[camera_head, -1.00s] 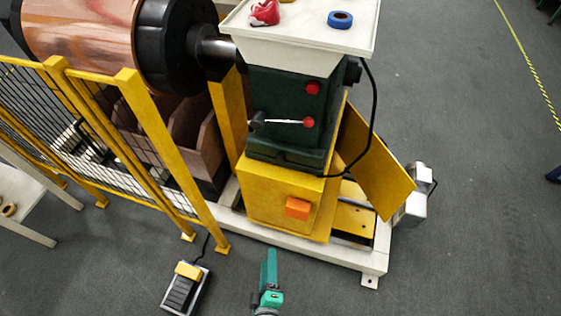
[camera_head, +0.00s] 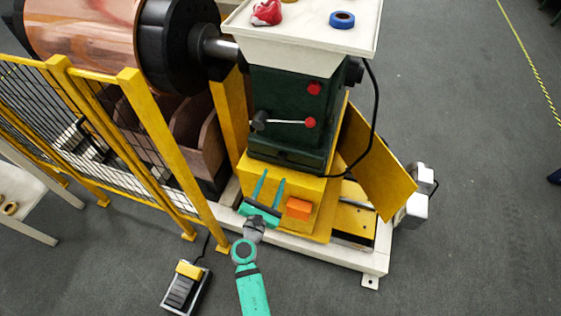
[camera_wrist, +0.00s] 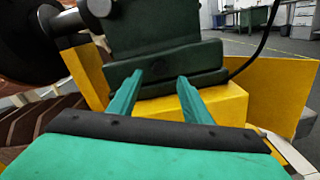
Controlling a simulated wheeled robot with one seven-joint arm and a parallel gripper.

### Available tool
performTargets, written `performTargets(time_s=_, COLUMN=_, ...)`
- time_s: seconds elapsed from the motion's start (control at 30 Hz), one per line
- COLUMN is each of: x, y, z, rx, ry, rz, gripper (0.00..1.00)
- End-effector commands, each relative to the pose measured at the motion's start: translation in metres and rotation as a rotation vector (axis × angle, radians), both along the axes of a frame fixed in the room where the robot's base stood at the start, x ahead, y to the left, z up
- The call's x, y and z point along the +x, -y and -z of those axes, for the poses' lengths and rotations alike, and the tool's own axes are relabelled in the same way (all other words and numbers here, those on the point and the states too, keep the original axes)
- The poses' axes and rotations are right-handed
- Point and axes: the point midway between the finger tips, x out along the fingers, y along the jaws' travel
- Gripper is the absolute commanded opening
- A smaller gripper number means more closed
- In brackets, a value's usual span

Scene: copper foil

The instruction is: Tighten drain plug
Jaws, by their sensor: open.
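The dark green machine housing (camera_head: 272,95) stands on a yellow base (camera_head: 257,172). It carries a red knob (camera_head: 314,88) and a lever with a red ball end (camera_head: 310,122). I cannot make out a drain plug for certain in either view. My gripper (camera_head: 273,176) is open and empty, its two teal fingers pointing up in front of the yellow base, just below the housing. In the wrist view, my gripper (camera_wrist: 160,76) has its fingers apart, toward the housing's lower edge (camera_wrist: 165,65).
An orange box (camera_head: 298,208) sits on the base's front, just right of my gripper. A yellow mesh fence (camera_head: 150,140) stands to the left. A yellow panel (camera_head: 375,165) leans out at right. A black cable (camera_head: 373,110) hangs there. A foot pedal (camera_head: 186,287) lies on the floor.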

Motion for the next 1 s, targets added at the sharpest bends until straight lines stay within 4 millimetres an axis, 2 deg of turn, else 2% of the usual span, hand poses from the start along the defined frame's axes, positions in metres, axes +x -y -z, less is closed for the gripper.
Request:
performTargets(time_s=0.3, x=0.054, y=0.018, z=-0.001, rx=0.003, ry=0.001, rz=0.001, gripper=0.45)
performTargets(time_s=0.5, x=0.076, y=0.025, z=0.0, rx=0.003, ry=0.001, rz=0.001, gripper=0.45)
performTargets(time_s=0.7, x=0.084, y=0.028, z=0.0, rx=0.004, ry=0.0, rz=0.001, gripper=0.45)
performTargets(time_s=0.93, x=0.084, y=0.028, z=0.0, rx=0.004, ry=-0.001, rz=-0.001, gripper=0.45)
performTargets(time_s=0.97, x=0.084, y=0.028, z=0.0, rx=0.004, ry=-0.001, rz=-0.001, gripper=0.4)
performTargets(time_s=1.0, x=0.084, y=0.028, z=0.0, rx=0.004, ry=-0.001, rz=-0.001, gripper=0.3)
